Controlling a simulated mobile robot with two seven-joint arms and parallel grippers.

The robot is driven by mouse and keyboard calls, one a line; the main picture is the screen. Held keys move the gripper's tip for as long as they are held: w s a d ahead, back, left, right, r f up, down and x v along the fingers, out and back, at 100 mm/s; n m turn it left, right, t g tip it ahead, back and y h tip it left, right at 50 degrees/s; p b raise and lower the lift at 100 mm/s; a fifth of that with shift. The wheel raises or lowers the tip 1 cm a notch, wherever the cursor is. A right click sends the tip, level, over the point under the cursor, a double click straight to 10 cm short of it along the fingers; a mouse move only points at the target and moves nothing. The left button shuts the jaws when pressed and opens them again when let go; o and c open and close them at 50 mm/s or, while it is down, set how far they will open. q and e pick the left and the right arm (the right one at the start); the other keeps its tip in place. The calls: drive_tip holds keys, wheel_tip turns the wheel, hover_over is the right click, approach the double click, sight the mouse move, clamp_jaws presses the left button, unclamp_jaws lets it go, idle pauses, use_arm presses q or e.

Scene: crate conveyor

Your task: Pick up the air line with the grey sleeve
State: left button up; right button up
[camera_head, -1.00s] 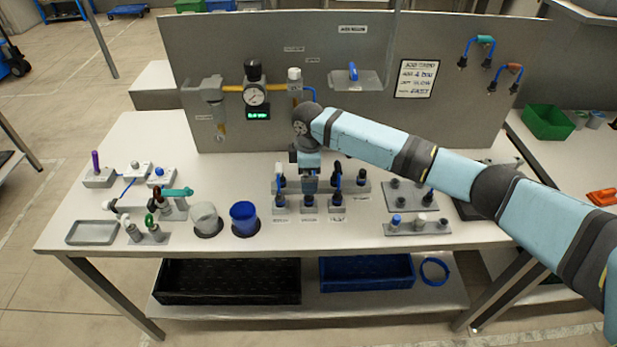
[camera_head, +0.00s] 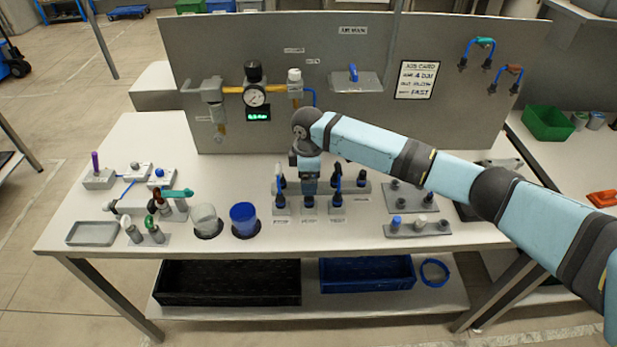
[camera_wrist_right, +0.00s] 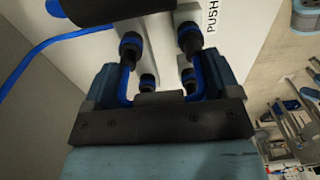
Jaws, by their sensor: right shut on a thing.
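The air line with the grey sleeve (camera_wrist_right: 158,98) shows in the right wrist view as a blue tube with a black fitting at either side. My right gripper (camera_wrist_right: 160,94) is shut on it at the sleeve. In the head view my right gripper (camera_head: 309,185) points down over the row of grey port blocks (camera_head: 309,207) on the table, and hides the sleeve. The line's fittings are close to the ports; I cannot tell whether they are seated. My left gripper is not in view.
Two more air lines hang on the back panel, one with a teal sleeve (camera_head: 485,43) and one with an orange sleeve (camera_head: 514,70). A blue cup (camera_head: 243,218) stands left of the ports. A grey rack (camera_head: 416,228) with fittings lies to the right.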

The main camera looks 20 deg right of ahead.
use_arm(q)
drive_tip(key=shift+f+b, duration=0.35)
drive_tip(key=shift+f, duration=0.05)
use_arm(e)
wheel_tip(320, 180, up, 20)
drive_tip(key=shift+f, duration=0.15)
